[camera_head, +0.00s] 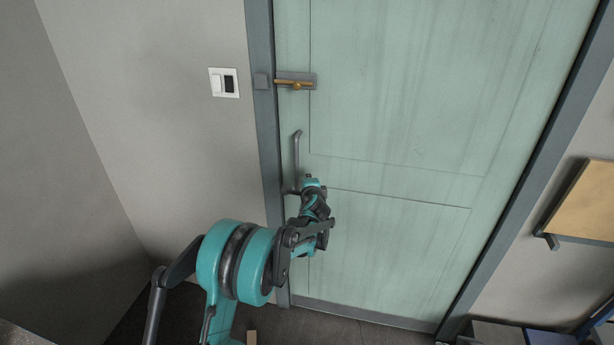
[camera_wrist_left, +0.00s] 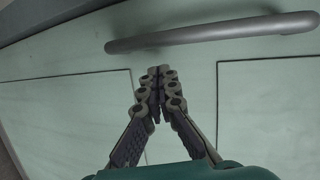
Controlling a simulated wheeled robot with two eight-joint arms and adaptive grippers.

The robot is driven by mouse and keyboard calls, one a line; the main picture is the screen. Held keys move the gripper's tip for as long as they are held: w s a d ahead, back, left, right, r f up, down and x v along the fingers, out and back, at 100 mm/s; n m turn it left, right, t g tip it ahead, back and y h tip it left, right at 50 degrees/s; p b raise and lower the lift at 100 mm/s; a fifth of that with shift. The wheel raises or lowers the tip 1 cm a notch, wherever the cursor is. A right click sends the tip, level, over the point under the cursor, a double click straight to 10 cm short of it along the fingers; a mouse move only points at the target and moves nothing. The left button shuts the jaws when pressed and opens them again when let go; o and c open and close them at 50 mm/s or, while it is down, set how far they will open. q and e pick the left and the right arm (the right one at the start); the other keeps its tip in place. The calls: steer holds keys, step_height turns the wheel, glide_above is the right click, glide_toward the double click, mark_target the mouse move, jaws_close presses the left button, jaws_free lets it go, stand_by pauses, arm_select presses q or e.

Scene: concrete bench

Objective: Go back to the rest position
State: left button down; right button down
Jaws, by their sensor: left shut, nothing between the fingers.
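My left gripper (camera_head: 311,187) is in front of the pale green door (camera_head: 400,120), by the lower end of the grey bar handle (camera_head: 297,160). In the left wrist view my left gripper (camera_wrist_left: 157,78) is shut, with its fingertips together and nothing between them. The bar handle (camera_wrist_left: 215,34) runs across the top of that view, apart from the fingertips. My right gripper is not in view.
A brass latch (camera_head: 295,84) crosses the door's left edge near the top. A light switch (camera_head: 223,82) is on the wall at left. A wooden shelf (camera_head: 588,205) is on the wall at right. The dark floor (camera_head: 350,328) shows below the door.

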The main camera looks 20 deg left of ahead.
arm_select(q)
steer(key=s+r+n+g+h, duration=0.1)
steer(key=s+r+n+g, duration=0.2)
steer(key=s, duration=1)
steer(key=s+r+n+g, duration=0.1)
steer(key=s+r+n, duration=0.35)
steer(key=s, duration=0.85)
steer(key=s+d+f+n+g+h, duration=0.1)
steer(key=s+d+f+n+h, duration=0.1)
steer(key=s, duration=0.9)
steer(key=s+d+f+n+g+h, duration=0.1)
steer(key=s+d+f+n, duration=0.2)
steer(key=s, duration=0.8)
step_height(320, 180, down, 3)
steer(key=shift+s+d+r+n+g+h, duration=0.25)
steer(key=shift+n+g+h, duration=0.15)
steer(key=shift+n, duration=0.45)
